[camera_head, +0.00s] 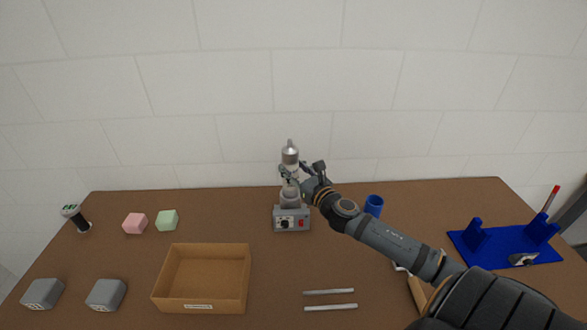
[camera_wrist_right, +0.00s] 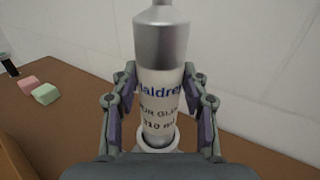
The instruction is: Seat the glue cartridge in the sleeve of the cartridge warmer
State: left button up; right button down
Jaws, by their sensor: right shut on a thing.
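The glue cartridge (camera_head: 290,157) is upright, with a silver nozzle end on top and a white printed label; it also shows in the right wrist view (camera_wrist_right: 160,50). My right gripper (camera_head: 290,172) is shut on it, with one finger on each side of the label in the right wrist view (camera_wrist_right: 160,95). My left gripper is not in view.
An open cardboard box (camera_head: 246,285) stands front left. Pink (camera_head: 135,223) and green (camera_head: 167,220) foam blocks lie behind it. A blue cup (camera_head: 374,205) stands behind my right arm. A blue fixture (camera_head: 505,243) is at the right. Two metal bars (camera_head: 330,307) lie in front.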

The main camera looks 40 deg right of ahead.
aim_at(295, 192)
jog(key=shift+f+b, duration=3.55)
jog(key=shift+f, duration=0.8)
jog(key=c, duration=0.6)
grip_release()
jog(key=shift+s+f, duration=0.1)
jog(key=shift+s, duration=0.15)
jog(key=shift+s+a, duration=0.1)
jog(key=shift+s, duration=3.45)
